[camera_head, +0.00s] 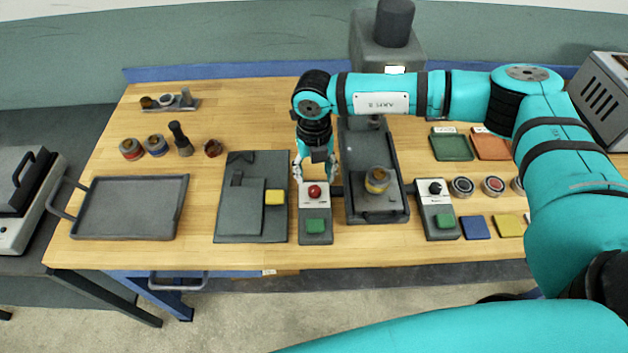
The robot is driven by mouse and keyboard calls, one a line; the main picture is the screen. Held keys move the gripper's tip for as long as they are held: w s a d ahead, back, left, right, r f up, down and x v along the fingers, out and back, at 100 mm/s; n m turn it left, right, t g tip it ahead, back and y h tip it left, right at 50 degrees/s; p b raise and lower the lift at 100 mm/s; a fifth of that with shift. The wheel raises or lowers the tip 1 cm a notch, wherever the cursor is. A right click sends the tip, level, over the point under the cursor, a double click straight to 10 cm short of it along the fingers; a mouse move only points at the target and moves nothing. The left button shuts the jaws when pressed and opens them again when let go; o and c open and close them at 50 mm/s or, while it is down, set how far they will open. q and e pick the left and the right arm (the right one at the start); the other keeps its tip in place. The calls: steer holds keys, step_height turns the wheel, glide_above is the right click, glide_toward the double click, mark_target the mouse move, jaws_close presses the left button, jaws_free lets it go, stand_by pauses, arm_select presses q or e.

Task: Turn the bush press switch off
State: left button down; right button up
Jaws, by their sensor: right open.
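A control box (316,233) with a light top panel, a red round button (314,192) and a green square button (315,225) stands at the middle front of the table. A grey press-like machine (362,150) with a tall column stands just right of it, a brass-coloured ring part (377,180) on its base. A second box (436,207) with a black knob and a green button is further right. I cannot read which switch is labelled for the bush press. My right gripper (316,175) is open, pointing down just behind the red button; contact cannot be told. My left gripper is not in view.
A grey tray (130,208) and several small parts are further left. Green (452,147) and orange (490,146) trays are at the right. Bare wood lies between the tray and plate.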

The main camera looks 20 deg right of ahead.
mark_target(314, 189)
step_height(314, 189, down, 4)
steer(key=shift+s+f+p, duration=0.15)
steer(key=shift+p, duration=0.35)
steer(key=shift+f, duration=0.8)
jaws_close()
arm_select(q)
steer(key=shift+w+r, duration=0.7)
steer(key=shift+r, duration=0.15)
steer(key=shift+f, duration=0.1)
